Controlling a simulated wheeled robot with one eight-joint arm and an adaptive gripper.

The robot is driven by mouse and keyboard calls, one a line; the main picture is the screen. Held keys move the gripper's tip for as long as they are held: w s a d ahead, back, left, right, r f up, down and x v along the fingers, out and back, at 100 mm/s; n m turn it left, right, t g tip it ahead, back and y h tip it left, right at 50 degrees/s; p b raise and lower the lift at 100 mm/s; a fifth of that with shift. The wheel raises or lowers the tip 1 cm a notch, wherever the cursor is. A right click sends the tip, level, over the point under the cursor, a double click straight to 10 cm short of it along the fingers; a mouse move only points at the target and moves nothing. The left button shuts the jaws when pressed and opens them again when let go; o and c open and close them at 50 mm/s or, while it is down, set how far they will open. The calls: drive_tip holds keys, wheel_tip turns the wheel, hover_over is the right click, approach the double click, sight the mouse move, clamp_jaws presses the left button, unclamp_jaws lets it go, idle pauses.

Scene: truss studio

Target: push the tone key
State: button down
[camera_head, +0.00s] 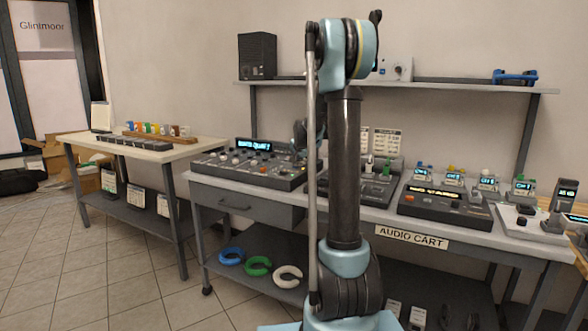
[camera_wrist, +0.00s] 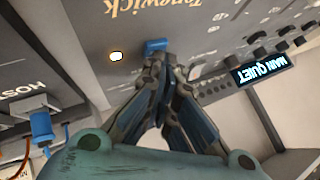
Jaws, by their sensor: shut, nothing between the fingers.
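In the wrist view, a small blue key (camera_wrist: 156,45) sits on the grey panel of a device, beside a small lit, warm-white lamp (camera_wrist: 116,57). It appears to be the tone key, but I can read no label on it. My gripper (camera_wrist: 168,68) is shut and empty, its fingertips right at the key; I cannot tell whether they touch it. The device's display (camera_wrist: 263,70) reads "MAIN QUIET" upside down. In the head view the likely same device is the mixing console (camera_head: 250,165) on the audio cart. My arm hides much of my gripper there.
A black box with a display (camera_head: 443,200) and several small lit units stand to the right on the cart (camera_head: 345,213). A shelf (camera_head: 430,85) runs above. In the wrist view, a blue connector (camera_wrist: 41,125) sits at the left. Tiled floor is clear at front left.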

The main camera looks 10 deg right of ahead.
idle(0.4)
drive_tip(key=shift+r, duration=0.4)
wheel_tip(320, 180, up, 6)
idle(0.7)
drive_tip(key=shift+s, duration=0.1)
drive_tip(key=s+a+f+n+g, duration=0.1)
drive_tip(key=s+f+n+g, duration=0.1)
drive_tip(key=s, duration=1.2)
drive_tip(key=s+f+n+g, duration=0.1)
drive_tip(key=s+f+n, duration=0.15)
drive_tip(key=s, duration=1.15)
drive_tip(key=s+f+n+g, duration=0.1)
drive_tip(key=s+f, duration=0.4)
drive_tip(key=s, duration=0.4)
drive_tip(key=s+f+n+g, duration=0.1)
drive_tip(key=s+f+n, duration=0.1)
drive_tip(key=s+f, duration=0.3)
drive_tip(key=s+f+n+g, duration=0.1)
drive_tip(key=s+f, duration=0.4)
drive_tip(key=s, duration=0.9)
drive_tip(key=shift+a+f+n+g, duration=0.2)
drive_tip(key=shift+n+g, duration=0.15)
drive_tip(key=shift+g, duration=0.15)
